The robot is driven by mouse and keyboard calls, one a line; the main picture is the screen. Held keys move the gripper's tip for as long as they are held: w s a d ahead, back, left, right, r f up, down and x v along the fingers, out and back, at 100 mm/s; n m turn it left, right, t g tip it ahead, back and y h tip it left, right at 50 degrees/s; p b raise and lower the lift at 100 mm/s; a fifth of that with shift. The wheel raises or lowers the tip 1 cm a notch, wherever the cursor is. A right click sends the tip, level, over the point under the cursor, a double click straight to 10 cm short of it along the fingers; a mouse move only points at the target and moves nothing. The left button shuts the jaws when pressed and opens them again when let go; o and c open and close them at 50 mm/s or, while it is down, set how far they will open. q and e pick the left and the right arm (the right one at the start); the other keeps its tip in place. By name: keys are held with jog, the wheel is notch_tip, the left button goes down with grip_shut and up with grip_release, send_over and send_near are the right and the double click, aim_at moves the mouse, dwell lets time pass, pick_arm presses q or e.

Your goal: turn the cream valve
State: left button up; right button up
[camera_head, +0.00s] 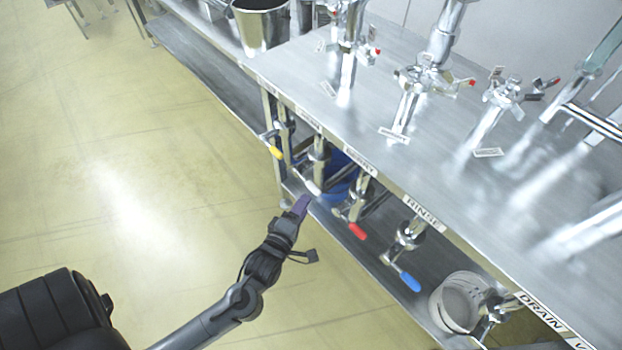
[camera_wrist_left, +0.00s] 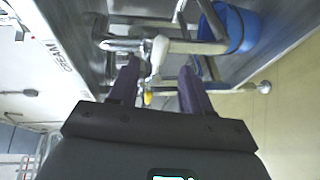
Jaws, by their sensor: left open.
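The cream valve has a pale, cream-coloured lever handle (camera_head: 313,188) and hangs on a pipe under the bench edge, between the yellow and red valves. In the left wrist view its handle (camera_wrist_left: 158,53) points toward my gripper, with its metal pipe behind. My left gripper (camera_head: 302,206) has purple fingers and is just in front of the handle in the head view. In the left wrist view the open fingers (camera_wrist_left: 160,85) stand to either side of the handle's line; I cannot tell whether they touch it. My right gripper is not in view.
Neighbouring levers are yellow (camera_head: 275,152), red (camera_head: 357,231) and blue (camera_head: 410,281). A blue bucket (camera_head: 340,178) stands behind the cream valve on the lower shelf. A white bucket (camera_head: 457,303) stands farther right. The floor (camera_head: 130,190) to the left is clear.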

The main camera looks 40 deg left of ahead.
aim_at(312, 191)
pick_arm(q)
jog(key=b+x, duration=0.3)
jog(key=x, duration=0.5)
jog(key=shift+w+a+f, duration=0.15)
jog(key=shift+w+f, duration=0.05)
jog(key=shift+w, duration=0.1)
jog(key=shift+w+a+b, duration=0.3)
jog(key=shift+w+b, duration=0.05)
jog(key=shift+w, duration=0.25)
grip_shut()
